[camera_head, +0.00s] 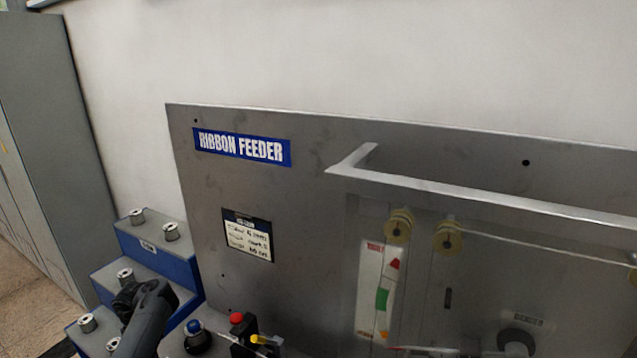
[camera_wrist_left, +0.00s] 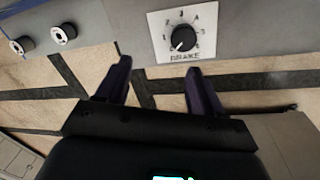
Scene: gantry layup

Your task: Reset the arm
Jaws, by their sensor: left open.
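In the left wrist view my left gripper (camera_wrist_left: 158,66) is open, with its two dark purple fingers apart and nothing between them. Beyond the fingertips is a grey surface with a white dial plate marked BRAKE (camera_wrist_left: 183,40) and a black knob. In the head view a dark arm part (camera_head: 146,315), which looks like mine, rises at the lower left in front of the blue stepped rack (camera_head: 160,262). The gripper's fingers cannot be made out there. My right gripper is in neither view.
The grey RIBBON FEEDER panel (camera_head: 300,200) fills the middle and right, with a protruding metal rail (camera_head: 450,188) and yellowish rollers (camera_head: 398,227). A red button (camera_head: 236,318) and a blue button (camera_head: 194,327) sit low. Metal spools (camera_head: 171,231) stand on the rack; two spools (camera_wrist_left: 63,34) show in the wrist view.

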